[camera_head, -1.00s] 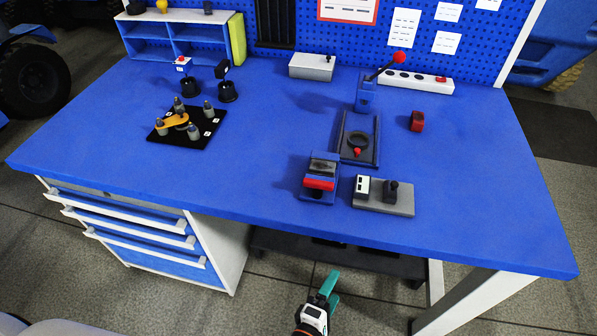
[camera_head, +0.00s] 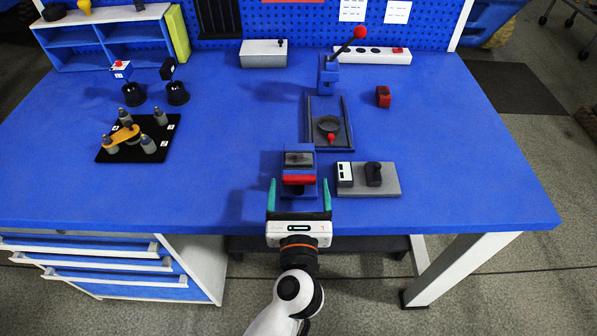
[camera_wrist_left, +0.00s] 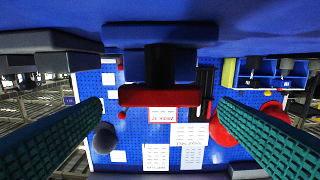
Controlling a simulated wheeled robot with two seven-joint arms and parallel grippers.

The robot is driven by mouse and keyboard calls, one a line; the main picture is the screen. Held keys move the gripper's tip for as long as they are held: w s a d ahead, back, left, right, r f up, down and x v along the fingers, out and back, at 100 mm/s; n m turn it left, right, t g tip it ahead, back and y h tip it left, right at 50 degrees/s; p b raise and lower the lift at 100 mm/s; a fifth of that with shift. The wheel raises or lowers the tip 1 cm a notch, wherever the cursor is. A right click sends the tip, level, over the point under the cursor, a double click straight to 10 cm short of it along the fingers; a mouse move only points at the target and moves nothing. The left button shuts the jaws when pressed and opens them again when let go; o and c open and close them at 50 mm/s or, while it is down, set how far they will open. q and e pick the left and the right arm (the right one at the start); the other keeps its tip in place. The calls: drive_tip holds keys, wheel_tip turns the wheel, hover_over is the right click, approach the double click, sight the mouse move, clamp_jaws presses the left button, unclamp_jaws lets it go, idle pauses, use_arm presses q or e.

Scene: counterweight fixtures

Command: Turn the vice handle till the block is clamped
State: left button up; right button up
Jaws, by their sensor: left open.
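The blue vice (camera_head: 307,190) stands near the front edge of the bench. Its red bar handle (camera_head: 299,180) faces me and lies level. A grey block (camera_head: 299,159) sits at the top of the vice; I cannot tell whether the jaws press on it. My left gripper (camera_head: 299,184) is open, its teal fingers to the left and right of the handle with space on both sides. In the left wrist view, which is upside down, the red handle (camera_wrist_left: 160,97) on its dark screw (camera_wrist_left: 160,64) shows between the spread fingers. My right gripper is not in view.
A grey plate with a black knob (camera_head: 374,174) sits close right of the vice. Behind is a dark tray (camera_head: 345,140) with a ring, then a red-tipped lever (camera_head: 360,33). A black plate with pegs (camera_head: 108,152) is at left. The bench between is clear.

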sight(299, 180)
use_arm(q)
drive_tip(key=shift+w, duration=1.85)
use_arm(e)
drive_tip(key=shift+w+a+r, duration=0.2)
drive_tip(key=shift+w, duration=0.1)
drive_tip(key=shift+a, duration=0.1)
